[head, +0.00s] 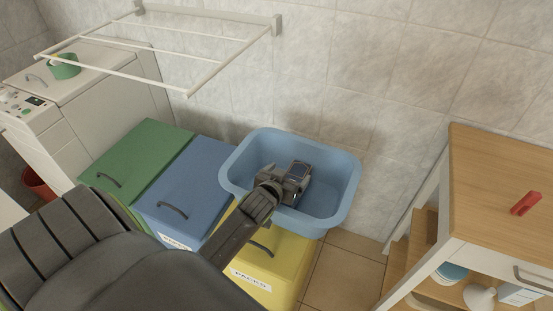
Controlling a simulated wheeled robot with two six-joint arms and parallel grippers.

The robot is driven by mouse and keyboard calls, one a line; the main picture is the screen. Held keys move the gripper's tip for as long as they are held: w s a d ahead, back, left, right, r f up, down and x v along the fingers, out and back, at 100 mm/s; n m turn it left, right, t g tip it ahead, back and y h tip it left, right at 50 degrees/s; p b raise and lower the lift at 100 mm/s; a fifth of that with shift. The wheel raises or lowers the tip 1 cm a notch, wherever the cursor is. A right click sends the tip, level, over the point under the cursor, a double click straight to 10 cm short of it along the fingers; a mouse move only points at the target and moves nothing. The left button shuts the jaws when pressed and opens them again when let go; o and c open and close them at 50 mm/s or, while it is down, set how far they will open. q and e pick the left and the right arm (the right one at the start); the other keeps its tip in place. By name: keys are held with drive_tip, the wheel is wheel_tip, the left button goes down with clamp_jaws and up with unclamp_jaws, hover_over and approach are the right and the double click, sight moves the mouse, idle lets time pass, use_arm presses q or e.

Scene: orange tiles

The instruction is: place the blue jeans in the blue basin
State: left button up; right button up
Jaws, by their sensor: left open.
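The blue basin (341,205) is a light blue tub sitting on the yellow bin beside the wall. My left arm reaches in from the lower left, and my left gripper (295,183) is over the inside of the basin. It is open, pointing away from me, and its fingertips are hard to make out. I cannot make out the blue jeans; a small dark blue patch shows at the gripper, but I cannot tell what it is. Part of the basin floor is hidden behind the gripper. My right gripper is not in view.
A green bin (137,158), a blue bin (190,180) and a yellow bin (265,268) stand in a row. A white washing machine (95,75) is at left, under a drying rack (188,93). A wooden-topped cabinet (500,190) bearing a red object (526,203) stands at right.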

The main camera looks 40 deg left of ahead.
use_arm(q)
drive_tip(key=v, duration=1.1)
drive_tip(key=shift+s+d, duration=0.1)
drive_tip(key=shift+s, duration=0.05)
